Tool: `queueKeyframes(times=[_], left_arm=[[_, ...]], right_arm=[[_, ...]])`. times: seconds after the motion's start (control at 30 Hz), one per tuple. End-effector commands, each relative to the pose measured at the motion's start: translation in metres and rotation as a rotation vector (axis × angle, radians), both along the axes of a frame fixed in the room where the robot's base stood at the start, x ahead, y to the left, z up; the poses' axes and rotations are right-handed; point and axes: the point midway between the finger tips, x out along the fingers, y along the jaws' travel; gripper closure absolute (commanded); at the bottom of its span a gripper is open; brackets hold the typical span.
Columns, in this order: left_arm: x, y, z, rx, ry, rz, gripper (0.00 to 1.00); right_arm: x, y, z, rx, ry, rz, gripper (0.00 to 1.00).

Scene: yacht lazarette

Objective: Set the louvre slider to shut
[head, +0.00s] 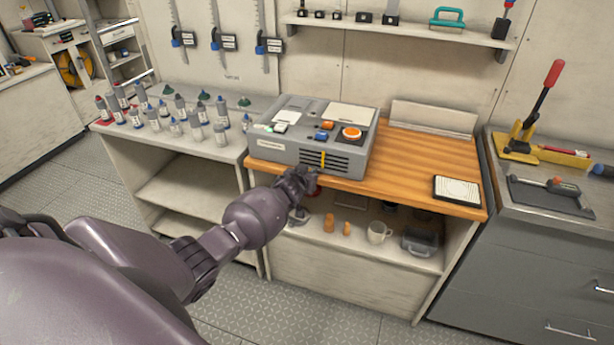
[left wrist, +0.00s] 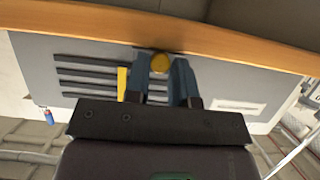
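A grey control box (head: 313,136) stands on the wooden worktop, with a slotted louvre low on its front and a yellow upright strip (head: 322,160) across the slots. In the left wrist view, the louvre slots (left wrist: 85,75) and the yellow strip (left wrist: 122,84) show left of my fingers. My left gripper (head: 304,181) is at the box's front, beside the louvre. The gripper hides this knob in the head view. My right gripper is not in view.
An orange button (head: 351,133) and blue switch (head: 321,136) are on the box's top. Several bottles (head: 180,107) stand at left. A mug (head: 378,232) and other items sit on the shelf below. The worktop (head: 415,160) right of the box is mostly clear.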

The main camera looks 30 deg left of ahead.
Motion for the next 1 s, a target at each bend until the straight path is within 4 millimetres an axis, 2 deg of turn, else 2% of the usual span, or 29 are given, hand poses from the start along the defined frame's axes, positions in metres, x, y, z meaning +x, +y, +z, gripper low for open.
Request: queueKeyframes(times=[0.03, 0.13, 0.57, 1.0], left_arm=[[0.000, 0.000, -0.001, 0.000, 0.001, 0.000, 0.69], [0.000, 0.000, -0.001, 0.000, 0.001, 0.000, 0.54], [-0.006, -0.002, 0.003, -0.001, -0.001, -0.001, 0.54], [-0.055, -0.014, 0.024, -0.002, -0.002, -0.001, 0.54]], right_arm=[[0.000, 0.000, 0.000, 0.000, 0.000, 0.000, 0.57], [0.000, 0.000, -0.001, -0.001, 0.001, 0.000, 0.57], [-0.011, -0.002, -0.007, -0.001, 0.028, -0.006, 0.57], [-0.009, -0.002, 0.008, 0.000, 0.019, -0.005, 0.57]])
